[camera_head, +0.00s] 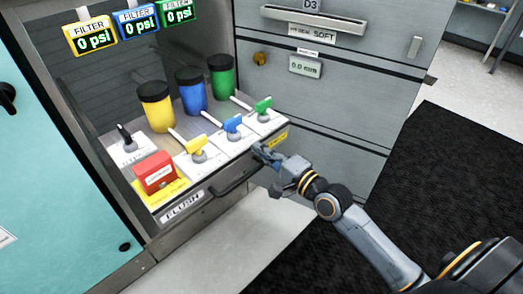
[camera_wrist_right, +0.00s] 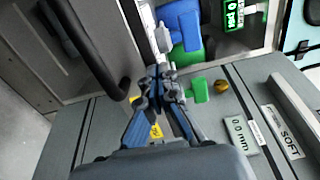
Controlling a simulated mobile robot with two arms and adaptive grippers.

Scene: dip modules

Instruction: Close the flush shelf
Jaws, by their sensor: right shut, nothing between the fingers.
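The flush shelf (camera_head: 183,207) is pulled out of the cabinet, with a "FLUSH" label and a dark bar handle (camera_head: 236,179) on its front. The handle also shows at the upper left of the right wrist view (camera_wrist_right: 88,48). My right gripper (camera_head: 262,152) is shut and empty at the right end of the shelf front, beside the handle and not around it. In the right wrist view my right gripper (camera_wrist_right: 160,74) has its fingertips together close to the shelf's front edge; I cannot tell whether they touch it. My left gripper is out of view.
The shelf carries a red box (camera_head: 155,173), yellow, blue and green valves, and yellow (camera_head: 157,113), blue (camera_head: 191,95) and green (camera_head: 221,82) canisters. A grey drawer panel (camera_head: 335,105) stands to the right. A teal cabinet door (camera_head: 45,170) is at the left. Black matting (camera_head: 440,150) covers the floor.

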